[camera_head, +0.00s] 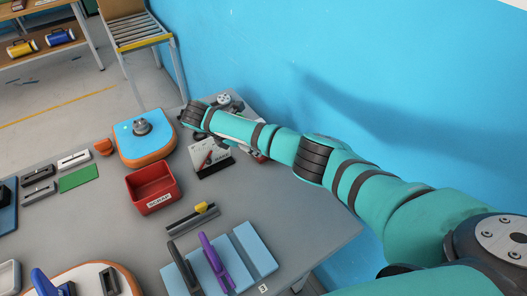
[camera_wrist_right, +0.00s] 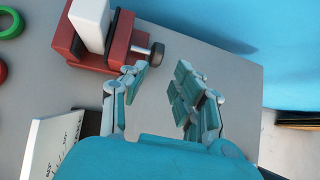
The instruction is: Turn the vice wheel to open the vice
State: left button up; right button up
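In the right wrist view, the red vice (camera_wrist_right: 95,45) stands at the top left with a white block (camera_wrist_right: 92,22) between its jaws. Its dark round wheel (camera_wrist_right: 157,53) sits on a short shaft on the vice's right side. My right gripper (camera_wrist_right: 158,88) is open and empty. Its two teal fingers point toward the wheel, which lies just beyond the fingertips and apart from them. In the head view my right arm reaches across the back of the table and hides most of the gripper and vice. My left gripper is in neither view.
A white card with writing (camera_wrist_right: 52,145) stands close beside the left finger; it also shows in the head view (camera_head: 211,160). A blue wall (camera_head: 300,40) stands behind.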

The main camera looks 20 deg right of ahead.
jog(key=d+r+y+b, duration=0.1)
jog(key=d+r+y, duration=0.65)
jog(key=r, duration=0.35)
jog(key=shift+n+y, duration=0.3)
jog(key=shift+y, duration=0.15)
notch_tip(320, 180, down, 17)
jog(key=p, duration=0.3)
jog(key=shift+w+a+f, duration=0.15)
jog(key=shift+f, duration=0.05)
grip_shut()
